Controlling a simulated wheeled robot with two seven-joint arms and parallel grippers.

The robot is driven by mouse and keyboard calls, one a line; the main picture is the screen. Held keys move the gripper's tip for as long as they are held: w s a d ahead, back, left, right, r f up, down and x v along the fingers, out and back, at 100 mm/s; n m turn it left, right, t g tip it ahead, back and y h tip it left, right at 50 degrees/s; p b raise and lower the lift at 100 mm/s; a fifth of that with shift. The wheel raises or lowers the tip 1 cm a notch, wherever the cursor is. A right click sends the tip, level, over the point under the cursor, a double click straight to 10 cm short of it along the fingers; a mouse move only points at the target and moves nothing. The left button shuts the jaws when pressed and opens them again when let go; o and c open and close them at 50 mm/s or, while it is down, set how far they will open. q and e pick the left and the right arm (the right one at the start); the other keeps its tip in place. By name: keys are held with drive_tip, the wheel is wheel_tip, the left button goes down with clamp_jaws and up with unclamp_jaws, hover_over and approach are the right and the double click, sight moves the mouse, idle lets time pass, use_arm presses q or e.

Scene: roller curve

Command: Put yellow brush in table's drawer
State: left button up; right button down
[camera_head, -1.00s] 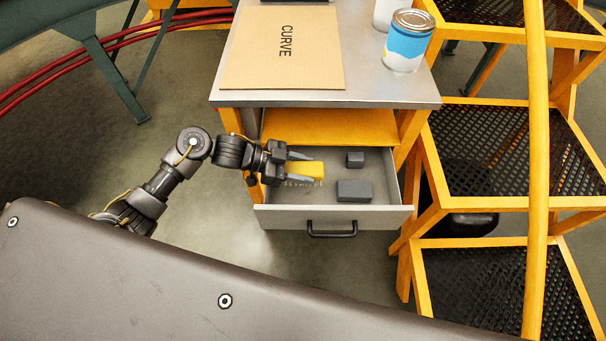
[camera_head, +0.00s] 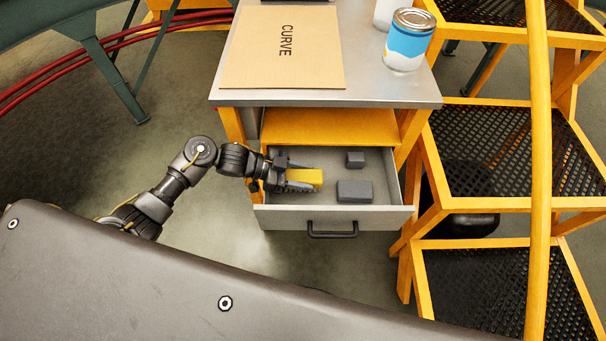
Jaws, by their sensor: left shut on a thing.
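The yellow brush (camera_head: 306,177) is in the left part of the table's open drawer (camera_head: 370,211), beside the grey blocks. My left gripper (camera_head: 298,176) reaches in over the drawer's left wall and is shut on the brush. The fingers hide part of the brush. I cannot tell whether the brush touches the drawer floor. The table (camera_head: 400,93) stands above the drawer, which is pulled out toward me. My right gripper is not in view.
Two grey blocks, a small one (camera_head: 355,159) and a larger one (camera_head: 355,191), lie in the drawer. A cardboard sheet marked CURVE (camera_head: 260,60) and a blue-white can (camera_head: 405,45) are on the tabletop. Yellow steps (camera_head: 490,204) stand close on the right.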

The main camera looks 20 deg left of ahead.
use_arm(q)
drive_tip(key=shift+f, duration=0.2)
drive_tip(key=o, duration=1)
drive_tip(key=shift+r, duration=0.4)
drive_tip(key=v, duration=1.2)
drive_tip(key=shift+s+r, duration=0.1)
drive_tip(key=shift+r, duration=0.05)
